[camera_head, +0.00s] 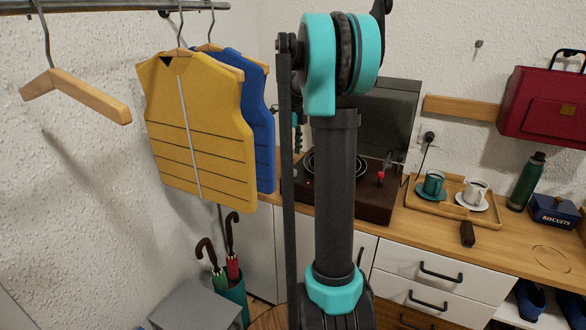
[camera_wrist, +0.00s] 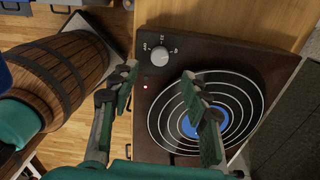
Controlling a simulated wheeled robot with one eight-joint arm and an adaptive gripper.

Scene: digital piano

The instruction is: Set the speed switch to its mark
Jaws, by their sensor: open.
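The speed switch (camera_wrist: 160,55) is a pale round knob near a corner of the dark brown record player (camera_wrist: 175,30) in the wrist view. Small white marks sit beside it; they are too small to read surely, and I cannot tell which one the knob points to. My gripper (camera_wrist: 159,78) is open and empty, one finger on each side in the picture, with the knob just beyond the gap between the fingertips. No contact with the knob shows. In the head view the record player (camera_head: 374,203) is partly hidden by my arm, and the knob is not visible.
A wooden barrel (camera_wrist: 65,68) stands left of the player in the wrist view. In the head view a tray (camera_head: 421,204) with two cups and a green bottle (camera_head: 526,182) stand to the right. Yellow and blue vests (camera_head: 200,130) hang at left. The player's raised lid (camera_head: 390,110) stands behind it.

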